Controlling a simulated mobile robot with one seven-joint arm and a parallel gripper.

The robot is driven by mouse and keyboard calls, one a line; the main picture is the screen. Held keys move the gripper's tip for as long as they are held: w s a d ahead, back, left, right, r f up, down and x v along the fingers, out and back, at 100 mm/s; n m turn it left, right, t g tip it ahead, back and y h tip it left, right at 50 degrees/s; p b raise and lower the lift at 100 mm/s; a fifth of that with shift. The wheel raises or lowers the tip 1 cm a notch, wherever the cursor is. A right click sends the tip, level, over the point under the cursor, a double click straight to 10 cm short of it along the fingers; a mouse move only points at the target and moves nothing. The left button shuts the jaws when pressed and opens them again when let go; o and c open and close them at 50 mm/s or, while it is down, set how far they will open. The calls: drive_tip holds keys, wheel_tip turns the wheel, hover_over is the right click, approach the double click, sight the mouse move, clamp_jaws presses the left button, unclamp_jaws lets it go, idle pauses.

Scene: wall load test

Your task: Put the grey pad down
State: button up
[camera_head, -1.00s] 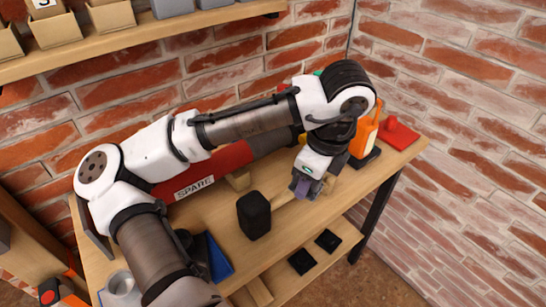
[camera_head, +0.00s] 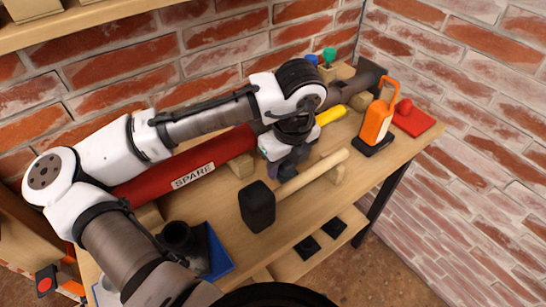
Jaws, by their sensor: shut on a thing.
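My gripper (camera_head: 287,166) is at the end of my arm, low over the middle of the workbench (camera_head: 218,212). It is shut on a small grey-purple piece, which I take to be the grey pad (camera_head: 290,163). The pad is mostly hidden by my wrist and the mallet handle. The gripper is just behind the mallet (camera_head: 257,206), which has a black head and a pale wooden handle (camera_head: 318,170). I cannot tell whether the pad touches the bench or the handle.
A red tube marked SPARE (camera_head: 190,178) lies behind. A blue tray (camera_head: 217,255) is front left. Two black squares (camera_head: 307,247) lie on the lower shelf. Bench in front of the mallet handle is clear.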

drive_tip(key=shift+w+f, duration=0.1)
drive_tip(key=shift+f, duration=0.55)
drive_tip(key=w+a, duration=0.1)
drive_tip(key=w+a+p, duration=0.1)
drive_tip(key=w, duration=0.1)
drive_tip(key=shift+w+a+r, duration=0.1)
drive_tip(key=shift+a, duration=0.15)
drive_tip(key=shift+f+p, duration=0.3)
drive_tip(key=shift+f, duration=0.2)
drive_tip(key=shift+d+f, duration=0.1)
drive_tip(key=shift+f, duration=0.15)
drive_tip(key=shift+f, duration=0.15)
drive_tip(key=o, duration=1.3)
drive_tip(key=shift+c, duration=0.2)
